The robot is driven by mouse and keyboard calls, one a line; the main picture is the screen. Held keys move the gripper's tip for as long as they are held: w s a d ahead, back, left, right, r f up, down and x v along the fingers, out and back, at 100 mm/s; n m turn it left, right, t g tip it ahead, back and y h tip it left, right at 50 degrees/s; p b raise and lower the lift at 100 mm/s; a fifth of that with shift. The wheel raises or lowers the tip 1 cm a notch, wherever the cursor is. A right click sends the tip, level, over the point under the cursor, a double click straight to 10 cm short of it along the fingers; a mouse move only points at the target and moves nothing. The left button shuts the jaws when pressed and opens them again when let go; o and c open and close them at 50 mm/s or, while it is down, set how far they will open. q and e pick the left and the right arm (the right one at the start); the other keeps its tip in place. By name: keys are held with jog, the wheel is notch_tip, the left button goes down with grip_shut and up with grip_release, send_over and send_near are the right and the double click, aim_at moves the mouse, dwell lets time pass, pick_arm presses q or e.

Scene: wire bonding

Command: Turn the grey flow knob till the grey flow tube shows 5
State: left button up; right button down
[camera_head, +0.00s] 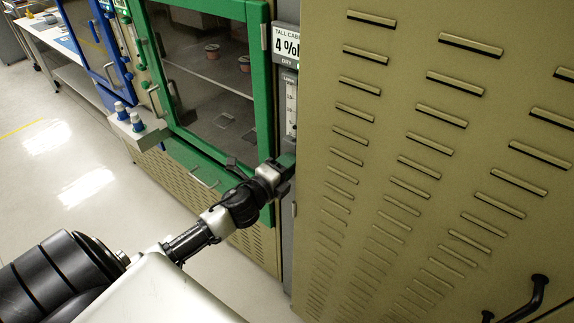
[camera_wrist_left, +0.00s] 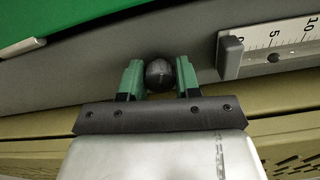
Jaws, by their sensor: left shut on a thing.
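The flow knob (camera_wrist_left: 159,75) is a dark grey round knob on the grey panel strip. My left gripper (camera_wrist_left: 160,80) has its two green fingertips on either side of it and is shut on it. In the head view my left gripper (camera_head: 284,165) reaches the strip between the green-framed door and the tan cabinet, and it hides the knob there. The grey flow tube (camera_wrist_left: 268,50) is a white scale right of the knob in the wrist view. The tube (camera_head: 291,105) is above my gripper in the head view. My right gripper is not in view.
A tan louvred cabinet (camera_head: 400,120) stands close on the right of the strip. The green-framed glass door (camera_head: 259,80) is on the left. A small shelf (camera_head: 140,132) with blue-and-white bottles sits farther left. The floor (camera_head: 75,165) at left is clear.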

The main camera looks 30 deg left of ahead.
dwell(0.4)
pick_arm(q)
jog(key=o, duration=0.9)
jog(key=shift+o, duration=0.2)
jog(key=s+b, duration=0.2)
jog(key=s, duration=0.8)
jog(key=shift+s+a, duration=0.4)
